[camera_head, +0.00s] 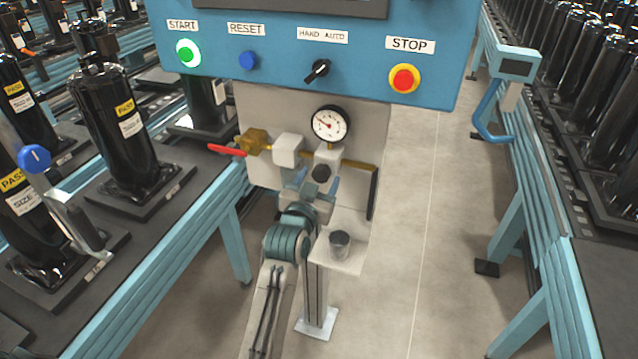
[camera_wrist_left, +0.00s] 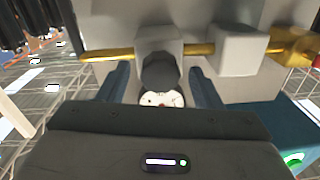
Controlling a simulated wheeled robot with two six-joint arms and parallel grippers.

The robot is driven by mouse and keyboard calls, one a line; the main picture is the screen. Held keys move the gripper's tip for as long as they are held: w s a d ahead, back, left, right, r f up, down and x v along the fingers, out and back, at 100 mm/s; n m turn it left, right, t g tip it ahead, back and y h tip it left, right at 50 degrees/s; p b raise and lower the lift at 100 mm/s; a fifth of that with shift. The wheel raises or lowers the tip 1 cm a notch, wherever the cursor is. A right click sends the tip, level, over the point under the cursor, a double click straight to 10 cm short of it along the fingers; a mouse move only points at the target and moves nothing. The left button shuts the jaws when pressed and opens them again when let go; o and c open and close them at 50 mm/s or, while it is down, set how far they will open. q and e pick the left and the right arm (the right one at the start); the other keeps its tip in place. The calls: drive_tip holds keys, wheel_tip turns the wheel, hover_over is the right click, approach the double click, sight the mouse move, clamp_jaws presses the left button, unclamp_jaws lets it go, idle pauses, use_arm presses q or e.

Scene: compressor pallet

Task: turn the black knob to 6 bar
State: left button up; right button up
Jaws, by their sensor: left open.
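The black knob (camera_head: 321,173) sits on the grey regulator body under a round white pressure gauge (camera_head: 330,124). The gauge needle points up and left; its numbers are too small to read. My left gripper (camera_head: 314,187) is in front of the panel at the knob. In the left wrist view, the black knob (camera_wrist_left: 160,72) shows between the two blue fingers of my open left gripper (camera_wrist_left: 158,82), with a gap visible on each side. Part of the gauge face (camera_wrist_left: 160,99) shows past the knob. My right gripper is not in view.
A brass pipe with a red-handled valve (camera_head: 227,149) runs left of the regulator. A small dark cup (camera_head: 340,244) stands on a ledge below. The blue control panel (camera_head: 275,85) overhangs above. Conveyors with black compressors (camera_head: 120,140) flank both sides.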

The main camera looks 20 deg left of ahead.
use_arm(q)
drive_tip(key=shift+w, duration=0.4)
drive_tip(key=shift+s, duration=0.1)
drive_tip(key=c, duration=1)
